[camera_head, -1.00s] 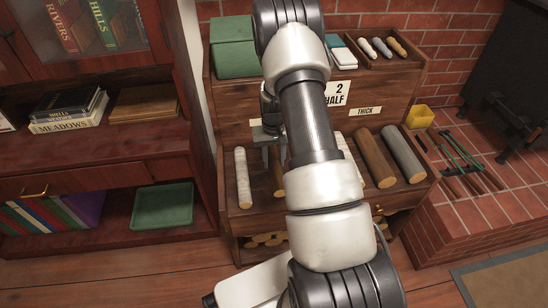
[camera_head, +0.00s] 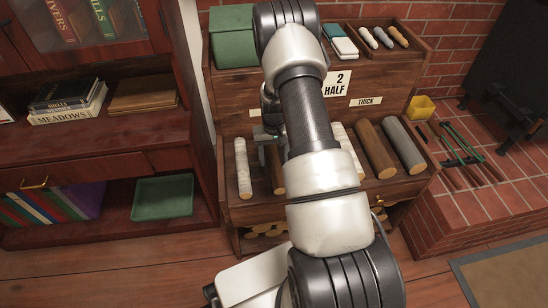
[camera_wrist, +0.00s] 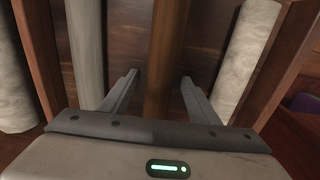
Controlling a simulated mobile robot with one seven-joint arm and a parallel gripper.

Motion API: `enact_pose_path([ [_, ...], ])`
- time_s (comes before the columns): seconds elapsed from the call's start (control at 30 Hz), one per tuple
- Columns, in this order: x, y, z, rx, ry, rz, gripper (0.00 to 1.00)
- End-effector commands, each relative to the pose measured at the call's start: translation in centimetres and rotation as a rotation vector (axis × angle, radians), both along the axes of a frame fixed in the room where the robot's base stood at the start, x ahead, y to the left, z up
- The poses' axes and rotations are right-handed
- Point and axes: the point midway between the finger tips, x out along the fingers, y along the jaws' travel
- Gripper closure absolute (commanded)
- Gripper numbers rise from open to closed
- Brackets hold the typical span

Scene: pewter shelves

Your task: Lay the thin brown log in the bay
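The thin brown log (camera_head: 277,170) lies in the lower tier of the wooden rack, partly hidden by my arm. In the wrist view the brown log (camera_wrist: 164,55) runs between the two fingers of my gripper (camera_wrist: 159,77), with a gap on each side. My gripper is open and not closed on it; in the head view my gripper (camera_head: 264,134) is mostly hidden by my arm. A thin white birch log (camera_head: 243,168) lies to its left. In the wrist view a grey log (camera_wrist: 86,50) lies left of the brown one. I cannot tell which bay is meant.
A thick brown log (camera_head: 374,148) and a thick grey log (camera_head: 403,145) lie to the right under a THICK label (camera_head: 366,101). A green box (camera_head: 232,38) sits on top. A brick hearth (camera_head: 470,205) is at right.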

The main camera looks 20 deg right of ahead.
Motion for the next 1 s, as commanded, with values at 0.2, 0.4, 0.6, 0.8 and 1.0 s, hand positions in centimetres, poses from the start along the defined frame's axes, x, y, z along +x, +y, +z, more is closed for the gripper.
enact_pose_path([
  [0.2, -0.1, 0.0, -0.1, 0.0, 0.001, 0.0, 0.44],
  [0.4, 0.0, 0.0, 1.2, 0.0, 0.0, 0.0, 0.44],
  [0.6, 0.1, 0.0, 5.5, -0.001, -0.002, 0.0, 0.44],
  [0.8, 0.1, 0.1, 10.6, -0.001, -0.004, 0.0, 0.44],
  [1.0, 0.1, 0.1, 14.7, -0.001, -0.002, 0.0, 0.44],
])
